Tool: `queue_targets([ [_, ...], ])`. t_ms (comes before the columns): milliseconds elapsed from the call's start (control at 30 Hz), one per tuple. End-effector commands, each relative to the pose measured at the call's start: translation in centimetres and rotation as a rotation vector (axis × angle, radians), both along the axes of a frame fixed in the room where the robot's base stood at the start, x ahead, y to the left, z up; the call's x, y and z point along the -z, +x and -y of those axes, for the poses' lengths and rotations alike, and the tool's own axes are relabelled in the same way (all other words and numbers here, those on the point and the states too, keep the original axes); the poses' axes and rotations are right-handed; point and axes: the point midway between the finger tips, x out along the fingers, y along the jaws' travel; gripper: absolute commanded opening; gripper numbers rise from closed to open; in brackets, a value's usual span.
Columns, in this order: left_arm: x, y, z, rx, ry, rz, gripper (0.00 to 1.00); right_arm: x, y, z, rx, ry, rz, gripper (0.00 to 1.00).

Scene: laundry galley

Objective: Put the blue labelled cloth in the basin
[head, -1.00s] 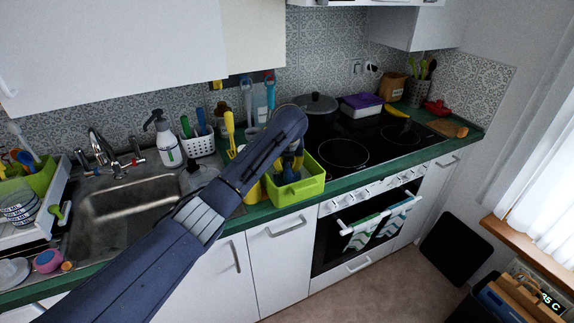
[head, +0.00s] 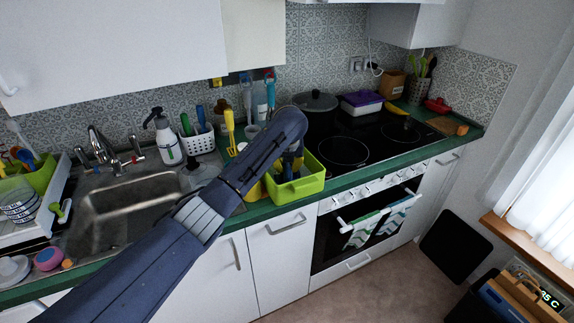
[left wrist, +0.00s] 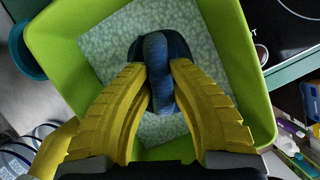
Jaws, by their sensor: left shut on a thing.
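My left gripper (left wrist: 158,70) has its yellow fingers shut on a rounded blue thing (left wrist: 157,58) with a dark oval part under it. I cannot tell whether this is the blue labelled cloth; no label shows. It is over or in a lime-green tub (left wrist: 248,95), above a pale patterned floor. In the head view the tub (head: 300,188) stands on the counter by the stove, and my left arm hides part of it and most of the gripper. The steel sink basin (head: 92,232) is to the left, partly behind my arm. My right gripper is not in view.
The dish rack (head: 28,228) stands left of the sink. The soap bottle (head: 166,138) and white caddy (head: 199,143) stand behind. The stove (head: 343,150) with a lidded pot (head: 316,101) is right of the tub. Patterned towels (head: 362,230) hang on the oven.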

Motion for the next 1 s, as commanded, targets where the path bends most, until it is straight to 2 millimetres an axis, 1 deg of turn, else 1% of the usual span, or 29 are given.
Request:
queue_targets([
  [33, 0.1, 0.0, 0.0, 0.0, 0.0, 0.0, 0.23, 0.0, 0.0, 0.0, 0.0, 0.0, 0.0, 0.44],
  [200, 0.0, 0.0, 0.0, 0.0, 0.0, 0.0, 0.42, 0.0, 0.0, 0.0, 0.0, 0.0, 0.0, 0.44],
  [233, 0.0, 0.0, 0.0, 0.0, 0.0, 0.0, 0.45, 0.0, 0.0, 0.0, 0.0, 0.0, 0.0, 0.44],
  [467, 0.0, 0.0, 0.0, 0.0, 0.001, 0.0, 0.45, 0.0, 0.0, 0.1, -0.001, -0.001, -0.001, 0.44],
  [633, -0.8, -0.3, 0.1, 0.001, 0.0, 0.001, 0.45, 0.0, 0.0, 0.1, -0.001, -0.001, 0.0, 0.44],
  [767, -2.4, -0.9, 0.1, 0.002, -0.001, 0.002, 0.45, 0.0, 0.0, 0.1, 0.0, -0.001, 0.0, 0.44],
  [1000, -6.3, -2.5, 0.2, 0.003, -0.001, 0.003, 0.45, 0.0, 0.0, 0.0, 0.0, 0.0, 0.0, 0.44],
])
